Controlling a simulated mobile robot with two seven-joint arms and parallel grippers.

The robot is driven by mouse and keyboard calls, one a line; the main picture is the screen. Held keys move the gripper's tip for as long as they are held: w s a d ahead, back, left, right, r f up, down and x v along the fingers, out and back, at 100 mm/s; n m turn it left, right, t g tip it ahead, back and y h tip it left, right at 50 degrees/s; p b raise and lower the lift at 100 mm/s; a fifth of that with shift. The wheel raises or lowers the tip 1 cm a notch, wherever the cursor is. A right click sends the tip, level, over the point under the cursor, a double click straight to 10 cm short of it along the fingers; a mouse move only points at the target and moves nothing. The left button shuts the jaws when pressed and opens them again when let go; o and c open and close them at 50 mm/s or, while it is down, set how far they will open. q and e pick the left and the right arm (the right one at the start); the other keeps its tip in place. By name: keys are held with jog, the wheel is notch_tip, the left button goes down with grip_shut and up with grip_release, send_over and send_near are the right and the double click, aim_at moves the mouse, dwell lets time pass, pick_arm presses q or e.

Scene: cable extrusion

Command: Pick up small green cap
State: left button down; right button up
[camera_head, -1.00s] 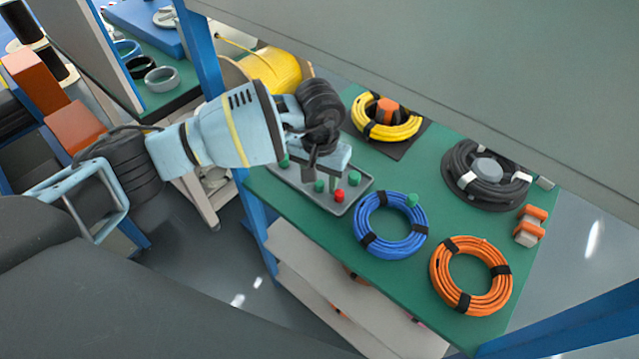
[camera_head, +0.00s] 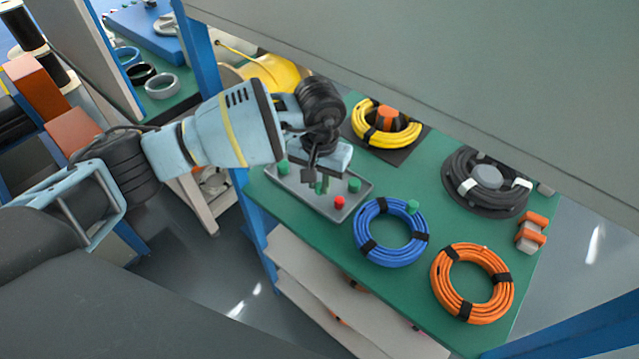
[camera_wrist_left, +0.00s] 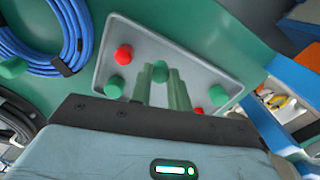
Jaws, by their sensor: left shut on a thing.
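A grey tray (camera_head: 300,196) on the green table holds several small green and red caps. My left gripper (camera_head: 322,184) points down over the tray and is shut on a small green cap (camera_wrist_left: 160,71), which shows between its two fingers (camera_wrist_left: 159,88) in the left wrist view. Other green caps (camera_wrist_left: 113,87) (camera_wrist_left: 218,95) and red caps (camera_wrist_left: 123,54) (camera_wrist_left: 198,111) stand around it in the tray. In the head view the wrist partly hides the held cap. I cannot tell whether it is lifted. My right gripper is not in view.
A blue cable coil (camera_head: 367,225) with a green cap (camera_head: 412,207) on its rim lies right of the tray. Orange (camera_head: 446,296), yellow (camera_head: 362,118) and black (camera_head: 457,170) coils lie farther right and behind. A grey panel (camera_head: 480,60) spans above the table.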

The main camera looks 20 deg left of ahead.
pick_arm(q)
jog(key=shift+r, duration=0.65)
jog(key=shift+w+d+r, duration=0.1)
jog(key=shift+w+r, duration=0.15)
jog(key=w+d+b, duration=0.1)
jog(key=w, duration=0.2)
jog(key=w+d+b, duration=0.1)
jog(key=w+b, duration=0.1)
jog(key=w, duration=0.2)
jog(key=w+d+r+b, duration=0.1)
jog(key=w+d+b, duration=0.1)
jog(key=w, duration=0.2)
jog(key=shift+w, duration=0.15)
jog(key=shift+w+d+r+b, duration=0.1)
jog(key=shift+w+d+b, duration=0.1)
jog(key=shift+w+b, duration=0.35)
jog(key=shift+w+d+r+b, duration=0.1)
jog(key=shift+w+d+b, duration=0.05)
jog(key=shift+w+b, duration=0.35)
jog(key=shift+w, duration=0.3)
jog(key=shift+w+d+r, duration=0.1)
jog(key=shift+r, duration=0.05)
